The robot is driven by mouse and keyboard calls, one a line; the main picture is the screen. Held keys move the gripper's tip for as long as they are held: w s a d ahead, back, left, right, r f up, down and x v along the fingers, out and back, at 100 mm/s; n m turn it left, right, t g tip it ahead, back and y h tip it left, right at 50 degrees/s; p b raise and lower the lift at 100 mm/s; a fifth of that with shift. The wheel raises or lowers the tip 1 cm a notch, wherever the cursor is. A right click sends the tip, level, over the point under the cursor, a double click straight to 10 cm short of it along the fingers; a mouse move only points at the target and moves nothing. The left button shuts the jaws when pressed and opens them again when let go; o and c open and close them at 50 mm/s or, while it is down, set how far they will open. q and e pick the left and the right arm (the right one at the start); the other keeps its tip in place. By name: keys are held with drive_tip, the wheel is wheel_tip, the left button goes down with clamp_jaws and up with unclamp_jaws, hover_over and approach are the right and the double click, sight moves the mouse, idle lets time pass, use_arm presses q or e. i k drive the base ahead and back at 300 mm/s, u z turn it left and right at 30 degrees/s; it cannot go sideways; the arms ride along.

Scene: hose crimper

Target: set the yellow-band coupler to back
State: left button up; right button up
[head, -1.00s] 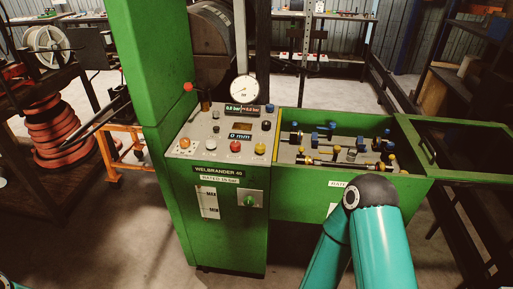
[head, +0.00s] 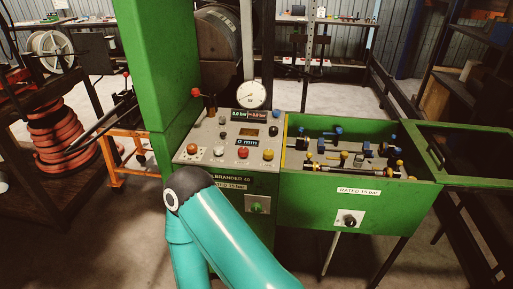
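The green tray (head: 330,187) of the crimping machine holds several small fittings with blue and yellow parts. A dark bar with yellow bands (head: 322,170) lies along its front side, and a yellow knob (head: 399,163) stands near its right end. Fittings with blue parts (head: 338,131) stand toward the back. The parts are too small to tell exactly which is the yellow-band coupler or how it is set. A teal arm link of mine crosses the lower middle of the head view. Neither gripper shows.
The control panel (head: 210,153) has colored buttons, a red-knobbed lever (head: 195,92) and a round gauge (head: 251,94). A black knob (head: 349,220) is on the tray's front. A green open frame (head: 475,184) extends right. Red hose coils (head: 58,146) stand at left.

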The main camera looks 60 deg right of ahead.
sight(308, 165)
drive_tip(key=u, duration=0.55)
drive_tip(key=k, duration=0.45)
drive_tip(key=z, duration=2.4)
drive_tip(key=k, duration=0.3)
drive_tip(key=u, duration=0.35)
drive_tip(key=i, duration=0.5)
drive_tip(key=u, duration=0.25)
drive_tip(key=k, duration=0.45)
drive_tip(key=z, duration=0.05)
drive_tip(key=i, duration=0.15)
drive_tip(key=z, duration=0.1)
